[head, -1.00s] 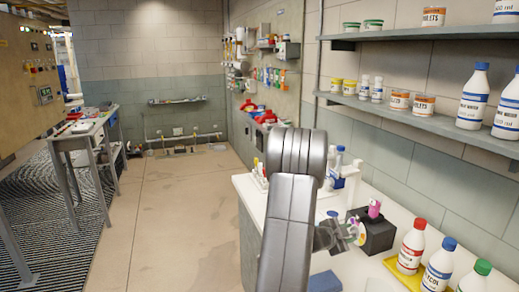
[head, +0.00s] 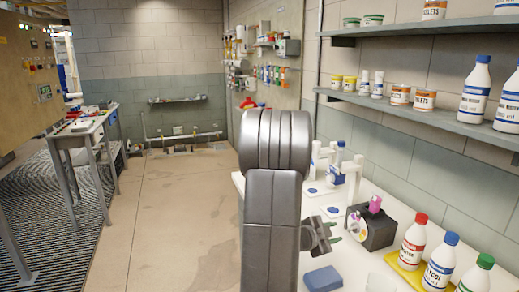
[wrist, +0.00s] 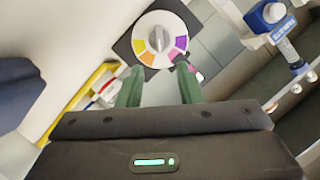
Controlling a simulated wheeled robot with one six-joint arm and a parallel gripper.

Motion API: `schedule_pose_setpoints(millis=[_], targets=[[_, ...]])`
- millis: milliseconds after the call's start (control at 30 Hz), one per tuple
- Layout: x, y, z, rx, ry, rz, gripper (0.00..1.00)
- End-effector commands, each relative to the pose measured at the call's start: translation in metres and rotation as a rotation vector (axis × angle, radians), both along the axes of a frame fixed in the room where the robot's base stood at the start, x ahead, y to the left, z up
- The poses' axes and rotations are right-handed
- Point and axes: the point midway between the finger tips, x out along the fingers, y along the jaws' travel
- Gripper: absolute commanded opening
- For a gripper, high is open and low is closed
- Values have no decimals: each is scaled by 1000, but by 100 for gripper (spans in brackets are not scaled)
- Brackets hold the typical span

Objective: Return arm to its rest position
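My gripper (head: 334,232) is at the left of the black dial box (head: 380,232) on the white counter, apart from it. My arm fills the middle of the head view and hides part of the counter. In the wrist view my gripper's two green fingers (wrist: 160,84) are spread with nothing between them. Beyond the fingertips is the round dial (wrist: 143,31) with coloured segments and a grey knob. A pink piece (head: 375,203) sits on top of the box.
Bottles with red (head: 412,241), blue (head: 440,262) and green caps stand on a yellow tray at the right front. A blue block (head: 322,279) lies near my arm. A white stand (head: 352,175) is behind. Wall shelves (head: 430,119) hang at right; the floor (head: 180,215) at left is clear.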

Motion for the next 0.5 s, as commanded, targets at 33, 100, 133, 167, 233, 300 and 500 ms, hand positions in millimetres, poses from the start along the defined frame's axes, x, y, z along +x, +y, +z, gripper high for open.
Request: schedule_pose_setpoints(millis=[33,100,133,167,233,300,500], targets=[[-5,10,3,0,-2,4,33],[-13,20,7,0,0,4,33],[-16,25,9,0,-2,4,33],[-19,29,10,0,-1,5,33],[-26,40,14,0,-1,3,33],[-21,29,11,0,3,-4,33],[0,-3,-1,0,3,-3,33]])
